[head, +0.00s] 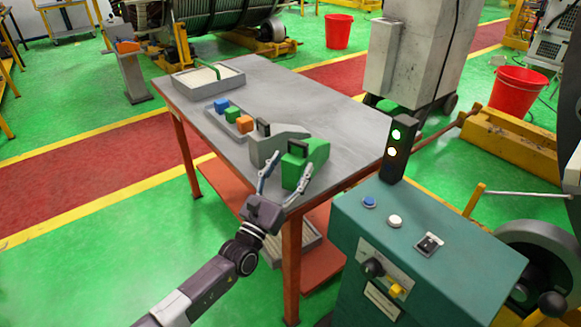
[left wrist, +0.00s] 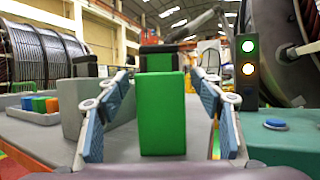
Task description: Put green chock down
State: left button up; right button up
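The green chock (head: 312,158) stands on the near corner of the grey table, with a dark handle on top. My left gripper (head: 289,172) is open just in front of it, one finger to each side. In the left wrist view the green chock (left wrist: 162,115) stands upright between the spread fingers, with a gap on both sides. A grey chock (head: 278,140) of similar shape stands right beside it to the left, and it also shows in the left wrist view (left wrist: 75,98). My right gripper is not in view.
The table (head: 345,115) has free room at its right and back. A small tray with blue, green and orange blocks (head: 233,116) and a larger grey tray (head: 208,77) lie to the left. A teal control console (head: 425,250) with a signal light (head: 397,142) stands close on the right.

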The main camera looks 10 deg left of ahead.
pick_arm(q)
jog(key=shift+r, duration=0.1)
jog(key=shift+s+a+f, duration=0.1)
jog(key=shift+s+f, duration=0.1)
jog(key=shift+f, duration=0.05)
jog(key=b+v, duration=0.1)
jog(key=v, duration=1)
jog(key=shift+s, duration=0.2)
jog(key=shift+a, duration=0.15)
